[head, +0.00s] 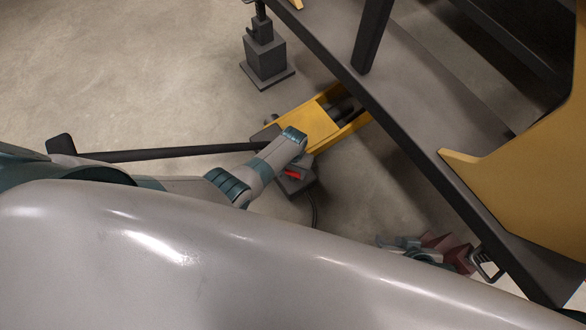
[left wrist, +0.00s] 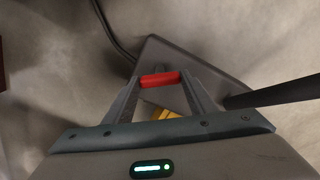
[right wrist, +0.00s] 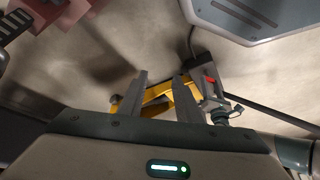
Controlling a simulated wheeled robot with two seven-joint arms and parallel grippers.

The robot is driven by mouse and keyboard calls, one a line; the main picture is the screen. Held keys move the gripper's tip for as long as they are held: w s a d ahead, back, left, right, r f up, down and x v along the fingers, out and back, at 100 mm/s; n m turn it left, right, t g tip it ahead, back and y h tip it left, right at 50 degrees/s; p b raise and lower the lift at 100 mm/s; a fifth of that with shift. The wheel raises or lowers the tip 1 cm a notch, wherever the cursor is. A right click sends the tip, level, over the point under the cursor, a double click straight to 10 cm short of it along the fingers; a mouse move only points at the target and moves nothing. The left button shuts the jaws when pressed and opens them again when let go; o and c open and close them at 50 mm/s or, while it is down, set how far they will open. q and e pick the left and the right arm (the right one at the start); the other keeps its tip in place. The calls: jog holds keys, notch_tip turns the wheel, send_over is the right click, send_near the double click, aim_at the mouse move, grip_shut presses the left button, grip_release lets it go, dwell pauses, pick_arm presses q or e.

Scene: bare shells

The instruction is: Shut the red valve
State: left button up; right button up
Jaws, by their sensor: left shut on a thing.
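The red valve (head: 292,174) is a short red bar handle on a dark grey box (head: 301,190) on the floor. In the left wrist view the red valve (left wrist: 160,79) sits crosswise between the fingertips of my left gripper (left wrist: 160,82), which is shut on it. My left gripper (head: 295,168) partly hides the valve in the head view. The red valve also shows in the right wrist view (right wrist: 210,79). My right gripper (right wrist: 161,77) is open and empty, its fingers apart, with the valve beyond it to the right.
A yellow floor jack (head: 308,125) with a long black handle (head: 180,152) lies beside the box, partly under a dark raised frame (head: 400,100). A black stand (head: 265,60) is at the back. Dark red blocks (head: 458,257) lie at lower right. A thin hose (head: 315,208) leaves the box.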

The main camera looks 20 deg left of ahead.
pick_arm(q)
jog(key=m, duration=0.2)
jog(key=shift+r+m, duration=0.1)
jog(key=shift+m, duration=0.3)
jog(key=shift+m+p, duration=0.5)
jog(key=shift+m, duration=1.8)
pick_arm(e)
jog(key=shift+s+d+g+h, duration=0.3)
jog(key=shift+s+d+g, duration=0.3)
jog(key=shift+d, duration=0.2)
pick_arm(q)
jog(key=o, duration=1.1)
pick_arm(e)
jog(key=shift+r, duration=0.1)
